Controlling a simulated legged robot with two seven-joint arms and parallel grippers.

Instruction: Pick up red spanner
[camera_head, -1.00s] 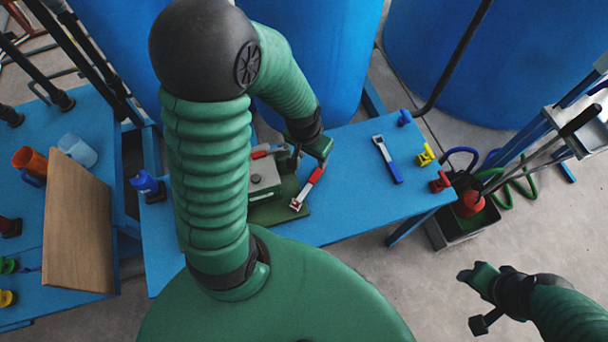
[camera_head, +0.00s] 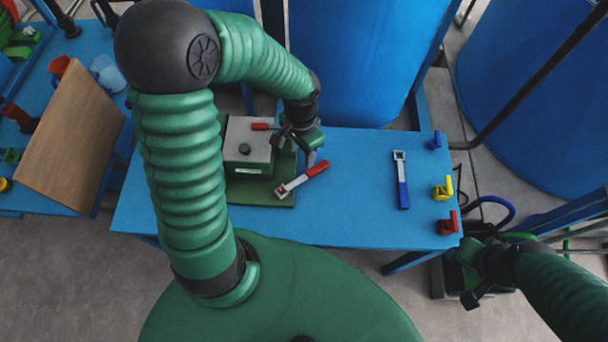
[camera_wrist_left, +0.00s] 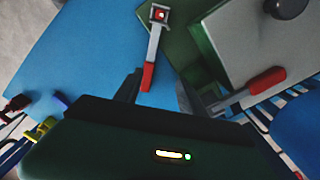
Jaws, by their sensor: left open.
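The red spanner (camera_head: 316,168) has a red handle and a silver open head. It lies on the blue table, with its head over the green base plate of the grey-topped device. My left gripper (camera_head: 309,154) is open just behind the red handle. In the left wrist view the red handle (camera_wrist_left: 148,76) shows between the two spread fingers (camera_wrist_left: 157,88), and nothing is held; whether it is fully inside the jaws I cannot tell. My right gripper (camera_head: 468,277) is apart from the table, at the lower right, with its fingers spread and empty.
The device (camera_head: 247,150) with a red-handled lever (camera_head: 261,126) stands left of the spanner. A blue spanner (camera_head: 402,182) lies to the right. Blue (camera_head: 434,140), yellow (camera_head: 442,188) and red (camera_head: 447,222) valves line the right edge. Blue tanks (camera_head: 358,60) stand behind.

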